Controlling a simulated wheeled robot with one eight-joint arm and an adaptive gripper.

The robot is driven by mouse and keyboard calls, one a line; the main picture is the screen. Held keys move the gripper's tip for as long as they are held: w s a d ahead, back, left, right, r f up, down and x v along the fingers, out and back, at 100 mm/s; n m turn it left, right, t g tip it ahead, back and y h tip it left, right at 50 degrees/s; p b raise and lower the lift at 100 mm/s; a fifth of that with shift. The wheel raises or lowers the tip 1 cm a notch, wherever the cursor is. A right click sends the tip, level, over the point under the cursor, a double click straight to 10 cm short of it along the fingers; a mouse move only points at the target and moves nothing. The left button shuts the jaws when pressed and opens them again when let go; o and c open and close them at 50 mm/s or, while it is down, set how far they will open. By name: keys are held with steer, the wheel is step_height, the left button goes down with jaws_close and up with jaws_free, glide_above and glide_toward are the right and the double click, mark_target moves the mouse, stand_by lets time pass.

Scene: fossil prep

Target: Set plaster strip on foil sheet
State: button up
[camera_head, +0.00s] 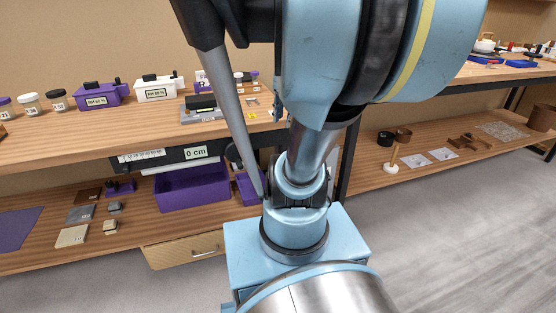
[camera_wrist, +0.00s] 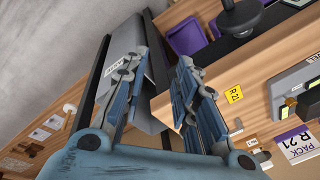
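My gripper (camera_wrist: 163,58) is open in the wrist view. Its two blue jointed fingers are apart, with nothing held between them. In the head view my arm hides it. I cannot surely tell the plaster strip or the foil sheet. A flat grey piece (camera_head: 80,213) on the left lower shelf may be foil, with a flat beige piece (camera_head: 72,236) in front of it. Two pale flat squares, one (camera_head: 414,160) beside the other (camera_head: 443,154), lie on the right lower shelf. Pale squares also show small in the wrist view (camera_wrist: 52,122). My gripper touches none of these.
Purple bins (camera_head: 192,186) stand on the left lower shelf, with a drawer (camera_head: 185,250) below. Labelled boxes (camera_head: 98,95) and jars (camera_head: 30,105) line the upper bench. Grey floor (camera_head: 440,240) is clear at right.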

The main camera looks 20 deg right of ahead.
steer(key=s+a+f+n, duration=0.4)
steer(key=s+f+n, duration=0.5)
steer(key=f, duration=0.1)
steer(key=shift+a+f, duration=0.2)
steer(key=shift+f, duration=0.2)
stand_by(0.5)
